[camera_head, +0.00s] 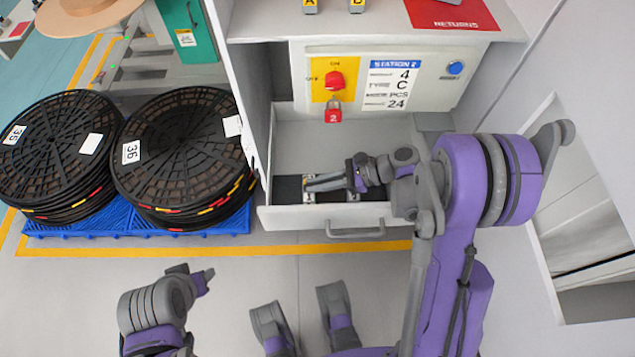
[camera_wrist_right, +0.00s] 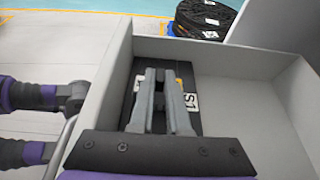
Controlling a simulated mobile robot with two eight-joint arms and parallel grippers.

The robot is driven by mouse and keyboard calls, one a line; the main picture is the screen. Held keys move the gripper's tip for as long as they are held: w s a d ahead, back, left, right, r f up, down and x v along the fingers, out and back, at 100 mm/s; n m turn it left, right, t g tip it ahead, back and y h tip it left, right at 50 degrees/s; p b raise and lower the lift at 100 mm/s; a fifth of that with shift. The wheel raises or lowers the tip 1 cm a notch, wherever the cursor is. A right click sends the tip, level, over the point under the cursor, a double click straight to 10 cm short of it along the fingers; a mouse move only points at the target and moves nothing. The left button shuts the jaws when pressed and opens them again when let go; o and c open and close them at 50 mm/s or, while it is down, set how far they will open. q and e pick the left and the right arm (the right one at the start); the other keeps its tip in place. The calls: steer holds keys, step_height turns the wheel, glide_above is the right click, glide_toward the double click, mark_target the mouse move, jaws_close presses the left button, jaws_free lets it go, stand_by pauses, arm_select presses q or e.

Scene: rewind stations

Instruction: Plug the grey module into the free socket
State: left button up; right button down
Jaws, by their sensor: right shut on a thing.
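My right gripper (camera_head: 312,184) reaches into the open drawer (camera_head: 330,217) below the station panel and points left. In the right wrist view its two fingers (camera_wrist_right: 160,78) are close together, shut on what seems to be the grey module, mostly hidden between them. Yellow patches show beside the fingers. Beneath them lies a black insert (camera_wrist_right: 186,73) with white labels, one partly reading "S1". The black insert also shows in the head view (camera_head: 288,189). I cannot make out the free socket. My left gripper (camera_head: 205,280) is low at left, away from the drawer; its jaws are unclear.
The station panel (camera_head: 385,75) has a red switch (camera_head: 335,80), a red padlock (camera_head: 333,112) and a blue button (camera_head: 455,68). Small grey blocks with yellow labels A (camera_head: 310,6) and C (camera_head: 357,6) stand on top. Black reels (camera_head: 185,155) stand on a blue pallet (camera_head: 200,224) at left.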

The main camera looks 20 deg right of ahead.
steer(key=shift+f, duration=0.1)
steer(key=c, duration=1.3)
jaws_free()
steer(key=o, duration=0.4)
